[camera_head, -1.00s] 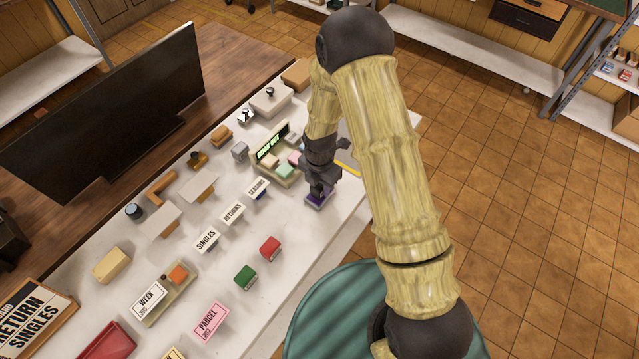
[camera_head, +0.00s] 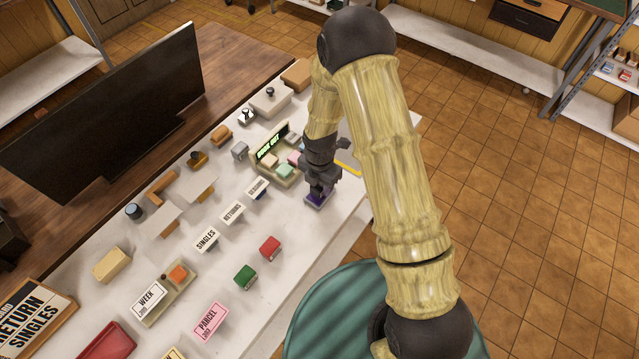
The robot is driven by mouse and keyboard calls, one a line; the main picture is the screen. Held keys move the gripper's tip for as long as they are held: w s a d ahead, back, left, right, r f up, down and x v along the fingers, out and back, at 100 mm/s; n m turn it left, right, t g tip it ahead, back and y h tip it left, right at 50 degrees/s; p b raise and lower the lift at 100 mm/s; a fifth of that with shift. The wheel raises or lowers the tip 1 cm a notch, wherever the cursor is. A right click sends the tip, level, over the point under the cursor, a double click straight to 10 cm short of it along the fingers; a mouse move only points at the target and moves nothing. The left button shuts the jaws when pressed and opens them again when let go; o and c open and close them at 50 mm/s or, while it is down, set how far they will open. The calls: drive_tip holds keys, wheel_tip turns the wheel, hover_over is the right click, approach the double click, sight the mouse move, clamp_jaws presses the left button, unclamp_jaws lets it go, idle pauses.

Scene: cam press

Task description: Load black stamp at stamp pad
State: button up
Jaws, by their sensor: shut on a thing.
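My gripper (camera_head: 320,181) points down at the near right part of the white counter. It is shut on a small dark thing, which seems to be the black stamp (camera_head: 318,191); the jaws hide most of it. Directly below is a small purple stamp pad (camera_head: 315,202), partly covered by the gripper and what it holds. The held thing looks at or just above the pad's surface; I cannot tell whether they touch.
A tray (camera_head: 272,170) with pastel blocks and a lit sign stands just left of my gripper. Labelled blocks, including SINGLES (camera_head: 206,239) and RETURNS (camera_head: 232,213), line the white counter (camera_head: 225,270). Green (camera_head: 246,274) and red (camera_head: 270,246) blocks sit nearer. A dark monitor (camera_head: 110,110) stands behind.

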drive_tip(key=shift+s+f, duration=0.1)
drive_tip(key=shift+r+p, duration=2.65)
drive_tip(key=shift+r, duration=0.95)
